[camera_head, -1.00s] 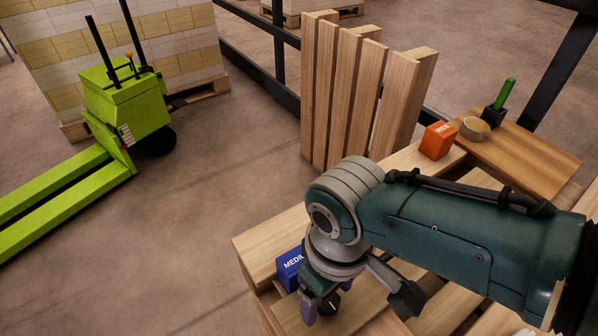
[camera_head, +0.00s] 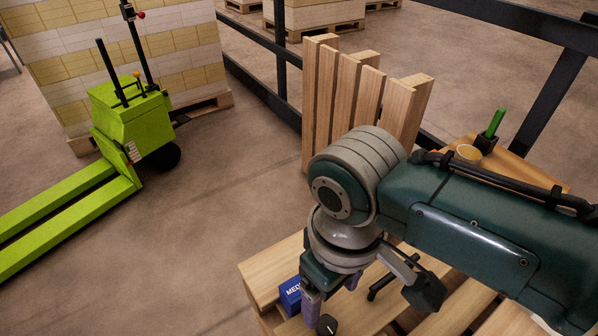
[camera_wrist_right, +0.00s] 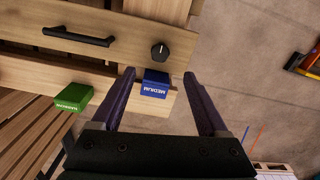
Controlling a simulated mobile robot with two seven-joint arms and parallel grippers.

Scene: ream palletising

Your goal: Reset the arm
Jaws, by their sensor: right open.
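My right gripper (camera_head: 332,292) hangs over the front left corner of the wooden bench, with its purple fingers pointing down. In the right wrist view its fingers (camera_wrist_right: 158,82) are spread apart with nothing held between them. A blue box marked MEDIUM (camera_head: 290,294) sits on the wood beside the gripper; in the wrist view the box (camera_wrist_right: 156,84) shows in the gap between the fingers, beyond them. My left gripper is not in view.
A black knob (camera_head: 326,325) and black handle (camera_wrist_right: 78,36) are close by. A green box (camera_wrist_right: 73,97) lies left in the wrist view. Floor between truck and bench is clear.

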